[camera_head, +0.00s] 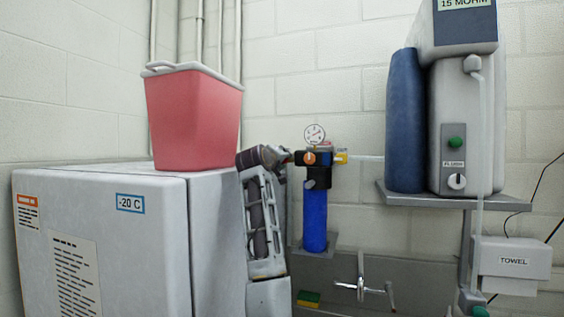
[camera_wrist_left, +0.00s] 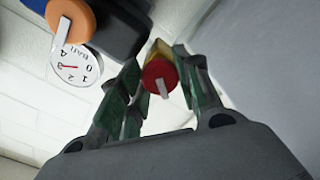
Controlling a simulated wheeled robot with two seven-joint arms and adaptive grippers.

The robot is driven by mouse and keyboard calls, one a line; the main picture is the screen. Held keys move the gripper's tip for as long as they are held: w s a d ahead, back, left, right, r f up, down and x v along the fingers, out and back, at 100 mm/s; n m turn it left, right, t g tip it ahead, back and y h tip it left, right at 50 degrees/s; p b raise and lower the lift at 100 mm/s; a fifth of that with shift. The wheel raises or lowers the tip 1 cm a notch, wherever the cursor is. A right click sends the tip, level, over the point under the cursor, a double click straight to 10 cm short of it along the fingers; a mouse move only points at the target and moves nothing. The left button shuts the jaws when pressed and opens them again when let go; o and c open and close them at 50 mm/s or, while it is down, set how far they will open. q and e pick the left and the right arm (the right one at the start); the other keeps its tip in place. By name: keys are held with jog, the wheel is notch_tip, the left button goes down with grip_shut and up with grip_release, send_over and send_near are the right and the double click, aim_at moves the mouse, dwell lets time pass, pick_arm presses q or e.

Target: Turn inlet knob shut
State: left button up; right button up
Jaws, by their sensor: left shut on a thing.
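The water filter has a blue housing (camera_head: 315,221), a black head and a round white gauge (camera_head: 314,134). An orange knob (camera_head: 310,158) with a white pointer sits on the front of the head; it also shows in the left wrist view (camera_wrist_left: 70,19). A red knob (camera_wrist_left: 160,74) with a white pointer, on a yellow fitting, sits between my left fingers in the left wrist view. My left gripper (camera_head: 284,157) is at the left side of the filter head, shut on the red knob. In the head view the gripper hides that knob. My right gripper is out of view.
A white freezer (camera_head: 100,240) with a pink bin (camera_head: 194,118) on top stands left of my arm. A sink faucet (camera_head: 361,285) is below the filter. A water purifier (camera_head: 465,120) stands on a shelf (camera_head: 398,198) to the right.

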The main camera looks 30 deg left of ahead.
pick_arm(q)
jog(key=m, duration=1)
jog(key=shift+f, duration=0.1)
jog(key=shift+m, duration=0.4)
jog(key=o, duration=1)
jog(key=shift+o, duration=0.2)
jog(key=shift+s, duration=0.15)
jog(key=v, duration=1.1)
jog(key=shift+s, duration=0.3)
